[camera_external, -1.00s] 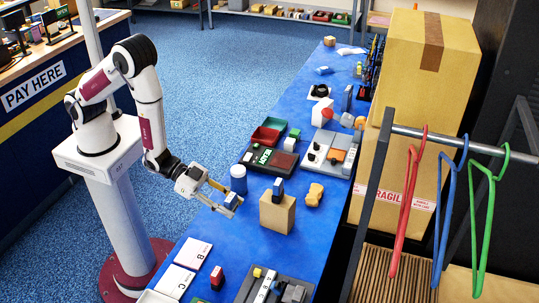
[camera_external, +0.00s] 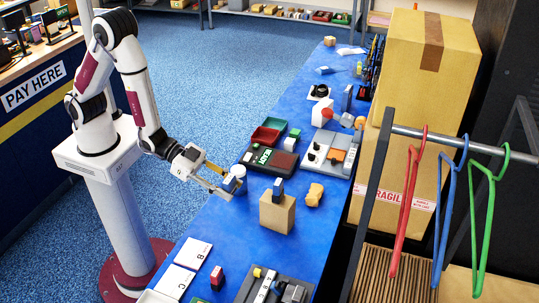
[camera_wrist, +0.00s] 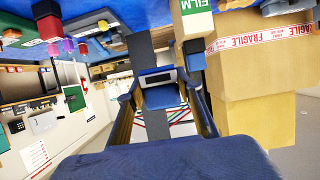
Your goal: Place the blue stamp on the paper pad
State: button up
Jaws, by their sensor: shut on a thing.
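My gripper (camera_external: 232,182) is shut on a small blue-and-white block, the blue stamp (camera_external: 230,185), held above the blue table's left edge. In the wrist view the blue stamp (camera_wrist: 161,97) sits between the two fingers (camera_wrist: 163,100). In the external view it overlaps a white-topped cylinder (camera_external: 239,170); whether they touch I cannot tell. White sheets marked B (camera_external: 193,254) and C (camera_external: 175,281) lie at the near left of the table, away from my gripper. I cannot tell which is the paper pad.
A red stamp-like item (camera_external: 217,274) stands near the sheets. Blue table between is clear.

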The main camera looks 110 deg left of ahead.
aim_at(228, 178)
notch_tip(228, 178, up, 7)
jog(key=shift+r, duration=0.15)
jog(key=shift+w+a+r, duration=0.1)
jog(key=shift+r, duration=0.05)
jog(key=w+a+n+g+y, duration=0.1)
jog(key=w+a+n+y, duration=0.45)
jog(key=w+a, duration=1.65)
notch_tip(228, 178, down, 11)
jog(key=s+a, duration=0.1)
jog(key=s, duration=0.1)
jog(key=shift+a+m, duration=0.3)
jog(key=shift+m, duration=0.05)
jog(key=shift+s+f, duration=0.1)
jog(key=shift+f, duration=0.1)
jog(key=shift+f, duration=3)
jog(key=shift+f, duration=0.1)
